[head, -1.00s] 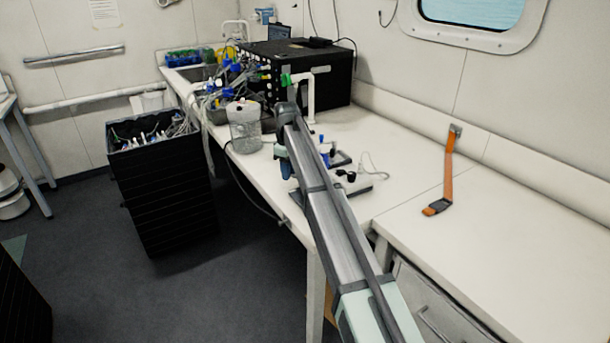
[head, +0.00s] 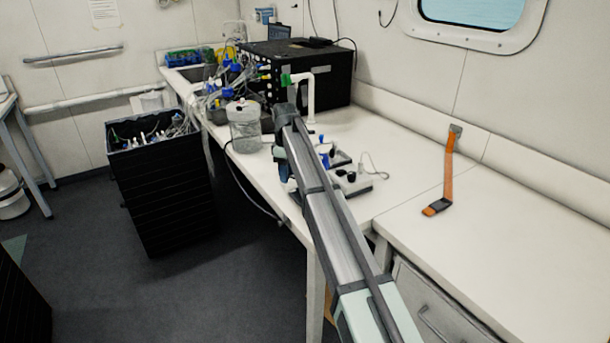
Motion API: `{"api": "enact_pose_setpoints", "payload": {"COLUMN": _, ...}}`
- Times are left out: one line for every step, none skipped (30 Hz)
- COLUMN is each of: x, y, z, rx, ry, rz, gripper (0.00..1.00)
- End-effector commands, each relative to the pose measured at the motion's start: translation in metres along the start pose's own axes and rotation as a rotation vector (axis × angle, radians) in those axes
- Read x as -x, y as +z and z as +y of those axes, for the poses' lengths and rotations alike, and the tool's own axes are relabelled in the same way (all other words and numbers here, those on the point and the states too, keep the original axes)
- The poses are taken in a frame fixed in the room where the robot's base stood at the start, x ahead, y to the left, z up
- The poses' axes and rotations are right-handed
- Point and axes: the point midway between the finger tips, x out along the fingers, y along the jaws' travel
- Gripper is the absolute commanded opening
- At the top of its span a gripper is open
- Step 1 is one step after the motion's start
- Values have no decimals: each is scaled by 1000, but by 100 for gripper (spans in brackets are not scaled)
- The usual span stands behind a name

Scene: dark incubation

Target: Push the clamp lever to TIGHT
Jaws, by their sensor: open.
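My arm reaches from the bottom of the head view to the bench. My gripper (head: 291,187) is at its far end, by the front edge of the bench, dark and mostly hidden by my own arm. It is open and I see nothing held in it. Just right of my arm are two small bench devices, one with blue parts (head: 325,158) and a pale one with black knobs (head: 352,182). I cannot make out which part is the clamp lever, or any TIGHT mark. I cannot tell whether my gripper touches anything.
A clear jar (head: 244,134) stands left of my arm on the bench (head: 405,150). A black box (head: 325,78) and white pipe (head: 309,100) stand behind. A black crate (head: 165,200) is on the floor at left. An orange strap (head: 448,175) lies right; the bench around it is clear.

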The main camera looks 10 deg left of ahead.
Motion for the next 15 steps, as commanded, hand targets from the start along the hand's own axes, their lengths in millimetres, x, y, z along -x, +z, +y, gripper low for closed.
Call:
{"api": "enact_pose_setpoints", "payload": {"x": 1, "y": 0, "z": 0, "rx": 0, "ry": 0, "rz": 0, "gripper": 40}}
{"api": "enact_pose_setpoints", "payload": {"x": 2, "y": 0, "z": 0, "rx": 0, "ry": 0, "rz": 0, "gripper": 40}}
{"api": "enact_pose_setpoints", "payload": {"x": 3, "y": 0, "z": 0, "rx": 0, "ry": 0, "rz": 0, "gripper": 40}}
{"api": "enact_pose_setpoints", "payload": {"x": 4, "y": 0, "z": 0, "rx": 0, "ry": 0, "rz": 0, "gripper": 40}}
{"api": "enact_pose_setpoints", "payload": {"x": 6, "y": 0, "z": 0, "rx": 0, "ry": 0, "rz": 0, "gripper": 40}}
{"api": "enact_pose_setpoints", "payload": {"x": 8, "y": 0, "z": 0, "rx": 0, "ry": 0, "rz": 0, "gripper": 40}}
{"api": "enact_pose_setpoints", "payload": {"x": 10, "y": 0, "z": 0, "rx": 0, "ry": 0, "rz": 0, "gripper": 40}}
{"api": "enact_pose_setpoints", "payload": {"x": 12, "y": 0, "z": 0, "rx": 0, "ry": 0, "rz": 0, "gripper": 40}}
{"api": "enact_pose_setpoints", "payload": {"x": 14, "y": 0, "z": 0, "rx": 0, "ry": 0, "rz": 0, "gripper": 40}}
{"api": "enact_pose_setpoints", "payload": {"x": 16, "y": 0, "z": 0, "rx": 0, "ry": 0, "rz": 0, "gripper": 40}}
{"api": "enact_pose_setpoints", "payload": {"x": 18, "y": 0, "z": 0, "rx": 0, "ry": 0, "rz": 0, "gripper": 40}}
{"api": "enact_pose_setpoints", "payload": {"x": 20, "y": 0, "z": 1, "rx": 0, "ry": 1, "rz": 0, "gripper": 40}}
{"api": "enact_pose_setpoints", "payload": {"x": 22, "y": 0, "z": 1, "rx": 0, "ry": 1, "rz": 0, "gripper": 40}}
{"api": "enact_pose_setpoints", "payload": {"x": 24, "y": 0, "z": 1, "rx": 0, "ry": 1, "rz": 0, "gripper": 40}}
{"api": "enact_pose_setpoints", "payload": {"x": 27, "y": 0, "z": 1, "rx": 0, "ry": 1, "rz": 0, "gripper": 40}}
